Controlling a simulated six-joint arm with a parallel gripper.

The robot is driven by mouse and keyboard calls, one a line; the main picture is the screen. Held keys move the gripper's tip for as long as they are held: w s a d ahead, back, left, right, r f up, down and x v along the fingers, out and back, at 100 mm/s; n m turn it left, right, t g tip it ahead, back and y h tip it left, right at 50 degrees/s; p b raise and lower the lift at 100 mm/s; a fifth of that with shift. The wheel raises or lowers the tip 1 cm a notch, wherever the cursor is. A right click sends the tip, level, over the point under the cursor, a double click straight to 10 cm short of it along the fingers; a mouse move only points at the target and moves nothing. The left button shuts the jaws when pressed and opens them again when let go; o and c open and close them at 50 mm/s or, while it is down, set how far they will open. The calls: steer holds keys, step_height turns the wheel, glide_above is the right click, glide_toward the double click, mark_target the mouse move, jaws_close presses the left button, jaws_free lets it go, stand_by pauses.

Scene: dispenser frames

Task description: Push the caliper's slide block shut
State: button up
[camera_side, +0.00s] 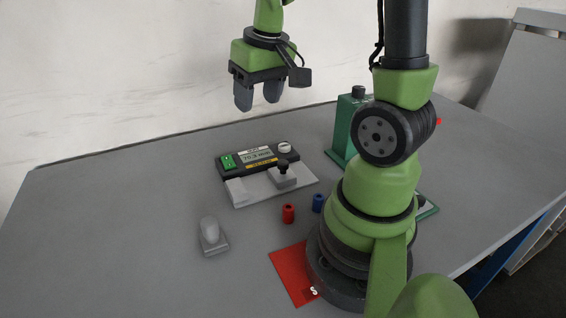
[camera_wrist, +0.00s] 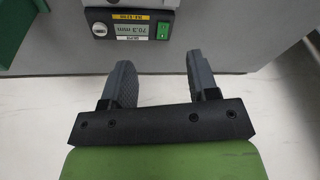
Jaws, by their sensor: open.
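The caliper (camera_side: 246,160) lies on the grey table, a dark bar with a green button and a lit display reading about 70.3 mm. It also shows at the top of the wrist view (camera_wrist: 128,29), partly cut off. Its slide block (camera_side: 281,177), a light grey block with a black knob, sits toward the right of the pale base plate (camera_side: 245,197). A gap lies between it and the pale block at the left end. My gripper (camera_side: 257,97) is open and empty, above and behind the caliper, fingers pointing down. Its fingers also show in the wrist view (camera_wrist: 162,78).
A red cylinder (camera_side: 288,214) and a blue cylinder (camera_side: 318,203) stand in front of the caliper. A grey rounded piece on a base (camera_side: 211,237) is at front left. A red mat (camera_side: 290,272) lies near my base. A green stand (camera_side: 346,131) is at right. The left table is clear.

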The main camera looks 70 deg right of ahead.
mark_target(283, 162)
steer(key=d+f+g, duration=0.1)
steer(key=d+f, duration=0.1)
steer(key=f, duration=0.1)
steer(key=s+d+f, duration=0.1)
steer(key=d+f, duration=0.1)
steer(key=f, duration=0.1)
steer(key=s+d+f+g, duration=0.1)
steer(key=d+f, duration=0.2)
steer(key=shift+g+y, duration=0.3)
step_height(283, 162, down, 10)
steer(key=shift+c, duration=0.2)
